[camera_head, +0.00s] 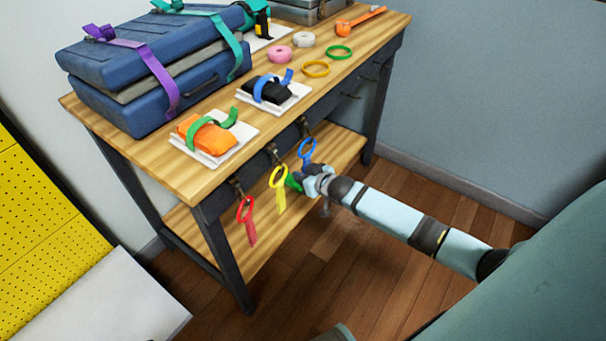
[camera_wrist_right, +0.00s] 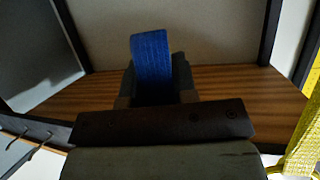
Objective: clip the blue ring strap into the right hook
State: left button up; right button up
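The blue ring strap (camera_head: 307,151) is upright just below the right hook (camera_head: 304,126) on the table's front edge. I cannot tell whether the ring touches the hook. My right gripper (camera_head: 311,181) is at the lower end of the blue strap. In the right wrist view the blue strap (camera_wrist_right: 152,62) rises from between the fingers of my right gripper (camera_wrist_right: 155,95), which look shut on it. The fingertips are partly hidden there. My left gripper is not in view.
The yellow strap (camera_head: 279,188) hangs at the middle hook (camera_head: 272,155), close beside my right gripper. The red strap (camera_head: 248,222) hangs at the left hook (camera_head: 237,188). A small green piece (camera_head: 293,182) shows beside my gripper. Cases (camera_head: 150,80) stand on the wooden table (camera_head: 330,88).

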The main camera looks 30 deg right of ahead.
jog(key=o, duration=0.5)
pick_arm(q)
jog(key=p, duration=0.2)
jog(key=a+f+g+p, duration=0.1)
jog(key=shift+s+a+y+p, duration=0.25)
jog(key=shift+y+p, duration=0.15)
pick_arm(e)
jog(key=shift+o, duration=0.2)
jog(key=v, duration=1.4)
